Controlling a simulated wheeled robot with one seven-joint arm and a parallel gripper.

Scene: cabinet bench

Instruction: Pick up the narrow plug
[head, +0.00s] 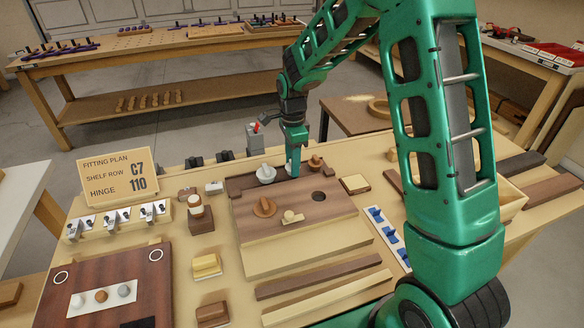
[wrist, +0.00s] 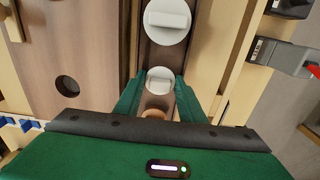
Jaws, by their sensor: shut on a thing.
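My gripper (head: 292,166) is lowered over the dark wooden strip at the back of the bench. In the wrist view my gripper (wrist: 155,92) has its green fingers on both sides of a small white round plug (wrist: 160,79) with a bar handle, and is shut on it. A larger white plug (head: 266,173) stands beside it and also shows in the wrist view (wrist: 167,20). A brown plug (head: 315,163) is on the other side, partly hidden in the wrist view (wrist: 155,113). I cannot tell whether the held plug is clear of the strip.
A brown board (head: 300,205) with a round hole (head: 319,196) lies in front, also seen in the wrist view. A grey device with a red tip (head: 254,137) stands behind. A plan card (head: 118,177) is at left.

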